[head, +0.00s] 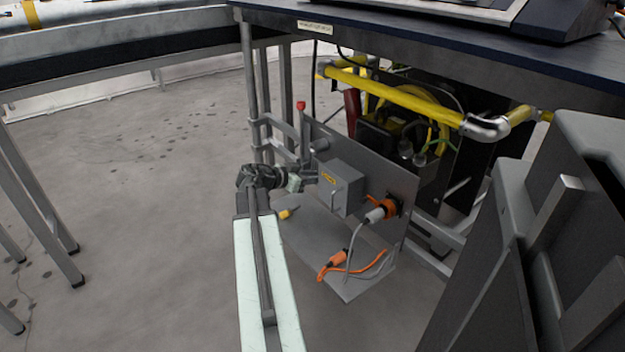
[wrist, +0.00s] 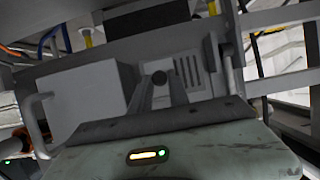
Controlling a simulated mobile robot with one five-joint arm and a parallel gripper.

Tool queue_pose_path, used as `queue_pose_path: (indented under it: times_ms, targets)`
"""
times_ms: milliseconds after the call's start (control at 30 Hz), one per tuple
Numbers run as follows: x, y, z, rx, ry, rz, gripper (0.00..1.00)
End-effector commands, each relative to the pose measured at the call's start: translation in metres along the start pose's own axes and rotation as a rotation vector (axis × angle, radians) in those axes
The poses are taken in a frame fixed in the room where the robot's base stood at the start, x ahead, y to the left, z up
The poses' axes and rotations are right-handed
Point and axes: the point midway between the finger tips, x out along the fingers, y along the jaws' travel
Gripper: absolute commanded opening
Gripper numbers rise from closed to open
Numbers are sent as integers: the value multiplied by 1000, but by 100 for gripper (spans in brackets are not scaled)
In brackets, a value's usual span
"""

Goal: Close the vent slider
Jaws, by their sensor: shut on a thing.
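A grey upright panel (head: 385,180) stands under the dark table. In the wrist view, a vent (wrist: 187,70) with several dark slanted slots is on it. The slider's small dark round knob (wrist: 158,77) sits just left of the slots. My gripper (head: 312,178) reaches the panel's left part from the left. In the wrist view, my gripper (wrist: 160,83) is shut on the knob, its narrow fingers converging there. Slots show right of the knob; the fingers and wrist hide the vent's lower part. The vent cannot be made out in the head view.
A grey box (head: 342,188) with a handle sticks out just right of my gripper. An orange plug (head: 392,207) and cable (head: 345,266) are further right and below. A yellow pipe (head: 395,95) runs above. Open floor (head: 150,200) lies left.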

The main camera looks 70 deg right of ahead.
Motion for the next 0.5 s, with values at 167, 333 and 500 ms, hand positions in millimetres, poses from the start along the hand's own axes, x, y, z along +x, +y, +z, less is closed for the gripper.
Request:
queue_pose_path:
  times_ms: [167,333,500]
  targets:
    - [-1,-2,1,0,-2,-1,0]
    - [0,-26,0,0,-2,-3,0]
    - [0,-51,0,0,-1,-3,0]
